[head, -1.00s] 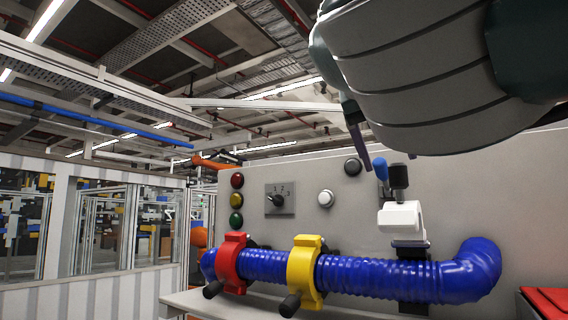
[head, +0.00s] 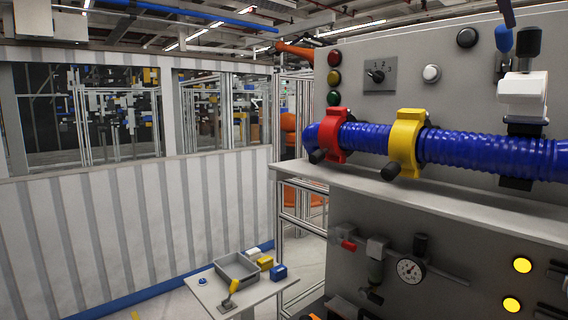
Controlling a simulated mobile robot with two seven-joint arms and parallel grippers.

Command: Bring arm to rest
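Only a dark purple fingertip (head: 507,12), apparently of my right gripper, shows at the top edge of the head view. It is in front of the grey panel, above a blue-tipped lever (head: 503,39). The rest of that gripper is out of frame, so its opening cannot be seen. My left arm and gripper are not in view. A blue ribbed hose (head: 470,148) runs along the panel, with a red clamp (head: 336,136) and a yellow clamp (head: 405,140) around it. A white valve block (head: 522,95) with a black knob sits above the hose.
A grey shelf (head: 440,195) juts out below the hose. Below it are a gauge (head: 409,269) and lit yellow buttons (head: 522,265). A small table (head: 215,295) holds a grey tray (head: 237,267) and small blocks. A white fence (head: 140,215) stands at left; some floor shows between.

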